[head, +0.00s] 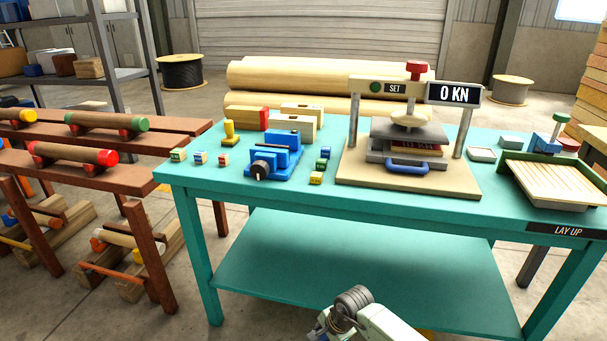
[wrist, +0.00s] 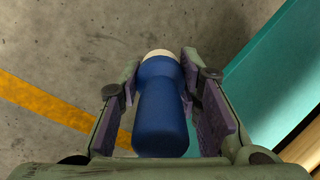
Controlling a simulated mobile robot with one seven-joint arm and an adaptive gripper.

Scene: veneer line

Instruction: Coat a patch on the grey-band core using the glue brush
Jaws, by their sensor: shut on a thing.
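My gripper (wrist: 162,78) is shut on a smooth blue, bottle-shaped thing (wrist: 161,105) with a cream far end, held over the floor beside the teal table. I cannot tell from its shape whether this is the glue brush; no bristles show. In the head view my arm end is low in front of the table, and the fingers and held thing do not show. Round wooden cores lie on the brown rack at left, one with green ends (head: 92,124) and one with red ends (head: 75,154). I cannot make out a grey band on any core.
The teal table (head: 290,213) holds a press (head: 410,180) reading 0 KN, a blue vise (head: 275,160), small coloured blocks and a slatted tray (head: 560,180) at right. Its lower shelf (head: 360,265) is bare. More timber lies under the brown rack (head: 130,178).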

